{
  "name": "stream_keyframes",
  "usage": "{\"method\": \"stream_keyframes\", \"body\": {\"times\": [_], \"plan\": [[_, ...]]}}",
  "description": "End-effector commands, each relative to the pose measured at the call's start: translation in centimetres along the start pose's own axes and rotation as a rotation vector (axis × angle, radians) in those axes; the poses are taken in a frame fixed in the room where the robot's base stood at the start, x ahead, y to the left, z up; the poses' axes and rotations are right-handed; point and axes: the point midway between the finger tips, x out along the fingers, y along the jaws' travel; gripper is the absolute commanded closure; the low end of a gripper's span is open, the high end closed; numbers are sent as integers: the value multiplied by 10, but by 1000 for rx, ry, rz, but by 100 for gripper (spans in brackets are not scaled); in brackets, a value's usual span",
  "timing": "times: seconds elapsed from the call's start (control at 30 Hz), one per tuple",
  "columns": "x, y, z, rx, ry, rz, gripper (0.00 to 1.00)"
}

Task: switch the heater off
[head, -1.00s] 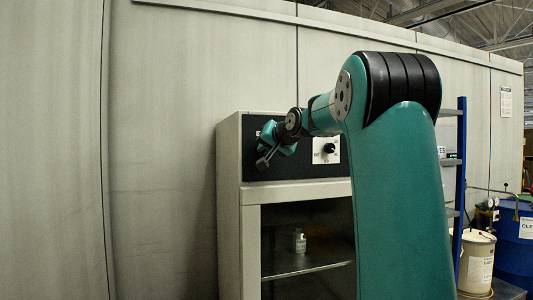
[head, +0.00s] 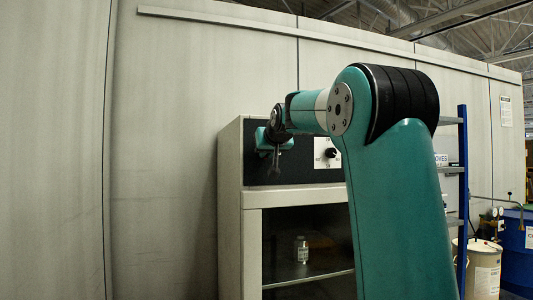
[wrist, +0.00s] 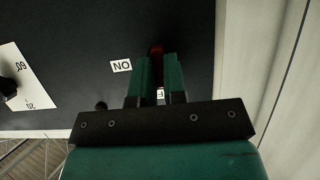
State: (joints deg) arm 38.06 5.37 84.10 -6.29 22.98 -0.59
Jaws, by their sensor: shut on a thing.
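The heater (head: 232,205) is a pale cabinet with a dark control panel (head: 205,0) at its top in the head view. My gripper (head: 274,168) is in front of the left part of that panel. In the wrist view my gripper (wrist: 156,62) has its two green fingers close around a red switch part (wrist: 157,48). An "ON" label (wrist: 122,65) shows upside down beside the fingers. Part of another label (wrist: 160,94) shows between the fingers, with one letter like F readable. The fingers hide most of the switch, so its position cannot be told.
A white dial plate (head: 321,161) with a black knob (head: 331,153) is right of my gripper. A small bottle (head: 301,249) stands behind the heater's glass door. A blue shelf post (head: 463,190), a pale bucket (head: 484,272) and a blue drum (head: 517,250) stand at right.

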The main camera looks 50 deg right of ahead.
Motion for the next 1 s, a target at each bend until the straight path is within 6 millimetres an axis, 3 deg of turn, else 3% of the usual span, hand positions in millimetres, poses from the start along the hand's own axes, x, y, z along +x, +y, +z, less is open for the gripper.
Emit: {"method": "stream_keyframes", "body": {"times": [0.37,0.4,0.5,0.83,1.0], "plan": [[1,1,2,-6,-7,3,100],[1,1,2,-6,-7,3,84],[1,1,2,-5,-5,3,63],[-3,0,1,-5,-1,2,63],[-27,0,1,-5,3,2,63]]}}
